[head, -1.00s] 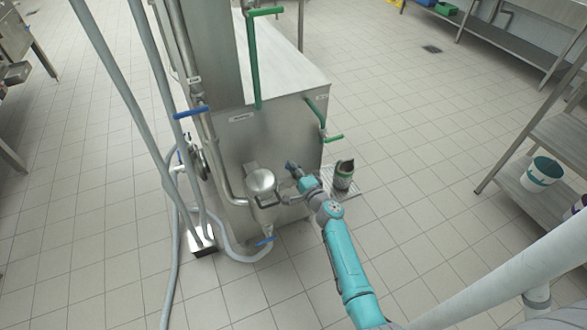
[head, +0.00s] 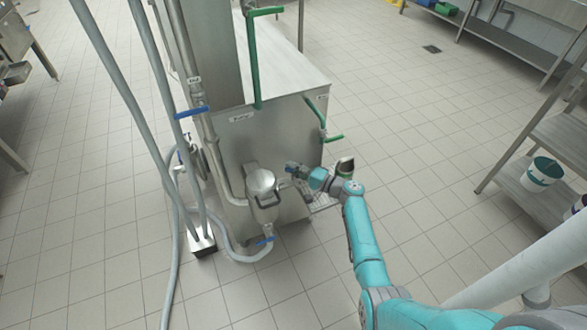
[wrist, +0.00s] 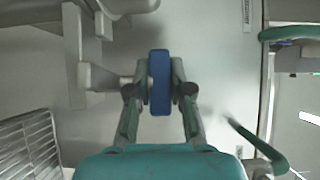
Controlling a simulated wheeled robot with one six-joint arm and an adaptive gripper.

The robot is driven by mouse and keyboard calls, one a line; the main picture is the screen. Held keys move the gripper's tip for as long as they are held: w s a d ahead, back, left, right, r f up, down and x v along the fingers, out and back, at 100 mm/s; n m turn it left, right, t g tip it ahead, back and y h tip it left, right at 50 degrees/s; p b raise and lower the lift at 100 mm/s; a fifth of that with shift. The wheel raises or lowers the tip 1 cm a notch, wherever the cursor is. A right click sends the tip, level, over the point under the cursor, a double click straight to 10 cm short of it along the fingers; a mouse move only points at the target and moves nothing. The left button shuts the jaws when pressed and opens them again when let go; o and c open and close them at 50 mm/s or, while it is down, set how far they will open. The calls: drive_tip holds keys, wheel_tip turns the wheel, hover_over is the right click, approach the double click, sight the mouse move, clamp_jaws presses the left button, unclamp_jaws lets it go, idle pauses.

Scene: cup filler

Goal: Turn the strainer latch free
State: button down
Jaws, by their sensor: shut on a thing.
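The strainer (head: 262,190) is a steel canister with a round lid and a bail handle, on the front of the steel tank. Beside it, a blue handle (wrist: 160,82) on a short metal stem stands between my fingers in the wrist view; it seems to be the latch. My gripper (wrist: 159,90) is shut on this handle, one finger at each side. In the head view, my gripper (head: 292,170) is just right of the strainer, close to the tank wall, and mostly hides the handle.
A blue valve lever (head: 265,241) sits under the strainer, near a grey hose. Open floor lies to the right.

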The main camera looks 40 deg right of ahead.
drive_tip(key=shift+n+g+y, duration=0.6)
drive_tip(key=shift+n+y, duration=0.4)
drive_tip(key=shift+y, duration=0.5)
drive_tip(key=c, duration=1.3)
unclamp_jaws()
drive_tip(key=v, duration=1.2)
drive_tip(key=shift+d, duration=0.1)
